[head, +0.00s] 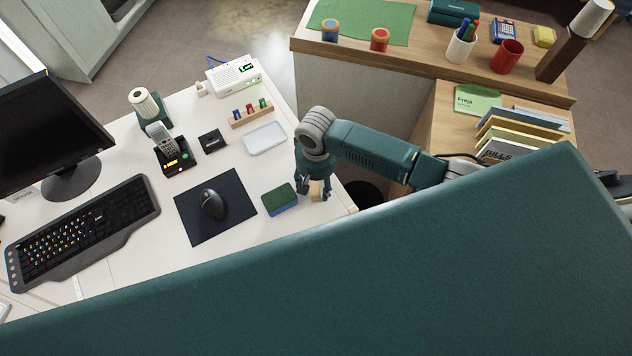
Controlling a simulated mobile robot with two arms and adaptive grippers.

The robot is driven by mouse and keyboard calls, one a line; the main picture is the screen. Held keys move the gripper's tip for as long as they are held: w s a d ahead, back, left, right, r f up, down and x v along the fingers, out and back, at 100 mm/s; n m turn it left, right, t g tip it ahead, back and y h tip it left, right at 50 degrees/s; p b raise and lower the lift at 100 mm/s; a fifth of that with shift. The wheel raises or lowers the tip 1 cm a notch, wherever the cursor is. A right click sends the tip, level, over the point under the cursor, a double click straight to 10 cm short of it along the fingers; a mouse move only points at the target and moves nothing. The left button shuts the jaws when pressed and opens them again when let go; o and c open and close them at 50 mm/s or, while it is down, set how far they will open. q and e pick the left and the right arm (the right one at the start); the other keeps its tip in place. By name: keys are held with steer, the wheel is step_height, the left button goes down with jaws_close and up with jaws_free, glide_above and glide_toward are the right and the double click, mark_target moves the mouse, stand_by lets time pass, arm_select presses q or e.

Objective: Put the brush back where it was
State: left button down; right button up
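My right gripper (315,187) points down over the right edge area of the white desk. Its dark fingers stand on both sides of a small tan wooden block (316,190) and appear to touch it. This block may be the brush or part of it; no bristles show, and it is too small to tell. I cannot tell whether it touches the desk. A green-topped, blue-sided block (280,198) lies just left of the gripper. My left gripper is not in view.
The white desk (233,161) holds a mouse (213,203) on a dark mat (190,228), a keyboard (80,230), a phone (166,142), a pale tray (265,139) and a wooden rack (249,117). A wooden shelf (425,66) stands behind. My teal body covers the foreground.

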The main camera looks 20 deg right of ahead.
mark_target(316, 183)
step_height(316, 183, up, 12)
steer(key=shift+r+b, duration=0.2)
steer(key=shift+b, duration=0.1)
stand_by(0.4)
steer(key=shift+s+f, duration=0.1)
stand_by(0.4)
